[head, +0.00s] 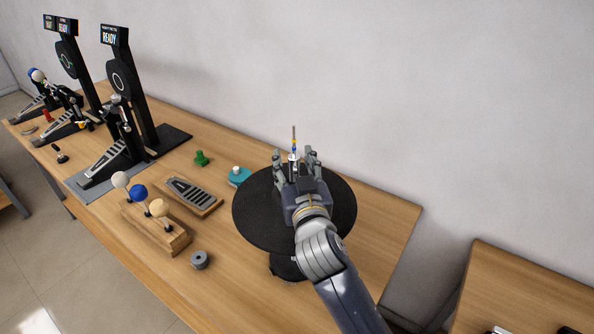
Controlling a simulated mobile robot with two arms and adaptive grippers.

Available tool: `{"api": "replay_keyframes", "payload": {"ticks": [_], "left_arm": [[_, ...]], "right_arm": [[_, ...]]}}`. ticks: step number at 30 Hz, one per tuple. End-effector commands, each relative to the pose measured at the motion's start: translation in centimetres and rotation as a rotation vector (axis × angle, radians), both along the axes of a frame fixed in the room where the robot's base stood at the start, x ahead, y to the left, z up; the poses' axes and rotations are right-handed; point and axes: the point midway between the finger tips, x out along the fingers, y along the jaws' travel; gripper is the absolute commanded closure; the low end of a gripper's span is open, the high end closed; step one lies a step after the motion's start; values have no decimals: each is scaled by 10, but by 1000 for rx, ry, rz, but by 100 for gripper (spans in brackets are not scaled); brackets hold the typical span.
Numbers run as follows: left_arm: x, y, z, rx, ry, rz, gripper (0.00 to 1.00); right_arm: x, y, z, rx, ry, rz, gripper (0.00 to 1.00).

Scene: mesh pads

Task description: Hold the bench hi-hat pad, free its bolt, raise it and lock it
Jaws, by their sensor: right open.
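The bench hi-hat pad (248,220) is a round black mesh disc on a stand at the right part of the wooden bench. Its stand base (284,265) shows below the disc's front edge. A thin rod (294,140) with blue and yellow bands rises above the pad's middle; the bolt cannot be told apart there. My right gripper (296,160) is over the pad, open, with its fingers on either side of the rod's lower part. Whether the fingers touch the rod or pad cannot be told. My left gripper is not in view.
A wooden block with several beaters (165,235), a small pedal board (190,195), a grey roller (200,260), a green knob (201,158) and a teal piece (238,177) lie left of the pad. Tall kick-pedal towers (132,95) stand further left. A pale wall (400,100) closes the back.

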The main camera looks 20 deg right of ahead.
Motion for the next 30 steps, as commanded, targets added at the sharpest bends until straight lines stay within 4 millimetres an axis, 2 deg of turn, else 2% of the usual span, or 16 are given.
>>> {"api": "replay_keyframes", "payload": {"ticks": [5, 12, 18, 24, 30], "left_arm": [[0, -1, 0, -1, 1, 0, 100], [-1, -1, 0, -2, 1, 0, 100], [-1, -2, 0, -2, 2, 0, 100], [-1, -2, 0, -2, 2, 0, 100], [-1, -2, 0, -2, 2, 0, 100]], "right_arm": [[-20, 3, -1, 1, 2, 1, 54], [-66, 8, -1, 3, 4, 1, 54], [-97, 12, -1, 2, 3, 1, 54], [-113, 14, 0, 1, 0, 0, 54], [-118, 14, 0, 0, 0, 0, 54]]}}
